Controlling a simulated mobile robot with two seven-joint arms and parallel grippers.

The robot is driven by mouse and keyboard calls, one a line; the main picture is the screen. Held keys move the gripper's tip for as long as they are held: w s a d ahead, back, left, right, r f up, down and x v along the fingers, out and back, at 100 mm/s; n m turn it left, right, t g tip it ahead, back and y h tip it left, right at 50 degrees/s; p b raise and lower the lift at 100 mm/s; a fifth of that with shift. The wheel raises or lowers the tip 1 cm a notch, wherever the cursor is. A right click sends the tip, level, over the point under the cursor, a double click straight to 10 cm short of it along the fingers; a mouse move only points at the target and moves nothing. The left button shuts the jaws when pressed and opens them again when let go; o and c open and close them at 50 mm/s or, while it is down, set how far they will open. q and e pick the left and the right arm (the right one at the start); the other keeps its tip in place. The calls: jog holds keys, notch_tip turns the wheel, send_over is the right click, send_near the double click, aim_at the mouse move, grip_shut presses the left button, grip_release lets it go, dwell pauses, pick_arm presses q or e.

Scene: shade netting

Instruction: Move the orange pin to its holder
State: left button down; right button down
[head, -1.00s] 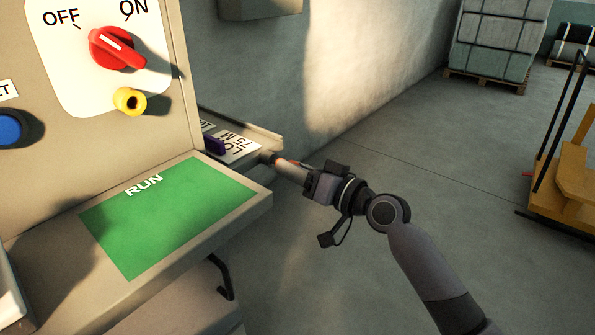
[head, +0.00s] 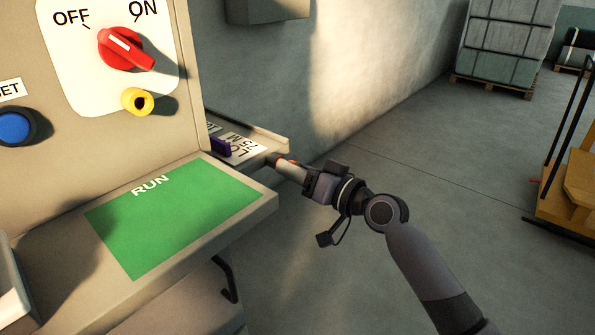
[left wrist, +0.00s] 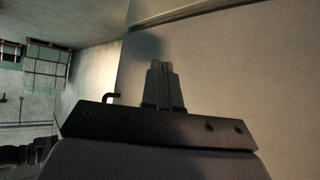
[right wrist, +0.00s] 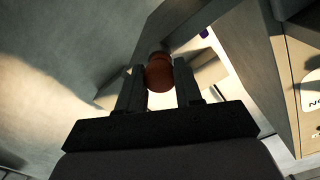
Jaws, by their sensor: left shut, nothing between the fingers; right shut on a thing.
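The orange pin (right wrist: 159,75) is between the fingers of my right gripper (right wrist: 158,84), shut on it, in the right wrist view. I cannot tell whether the pin touches the shelf. My left gripper (left wrist: 165,86) is shut and empty in front of a plain beige surface in the left wrist view; it is outside the head view. I cannot make out which part is the pin's holder.
A purple piece (head: 220,146) is on the shelf. The beige panel carries a red switch (head: 122,48), a yellow ring (head: 138,101) and a blue button (head: 14,127). A green RUN plate (head: 172,215) lies on the ledge. Open floor is at right, with a yellow cart (head: 572,195).

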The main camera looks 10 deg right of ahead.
jog(key=c, duration=0.7)
grip_release()
jog(key=shift+o, duration=0.2)
jog(key=v, duration=0.7)
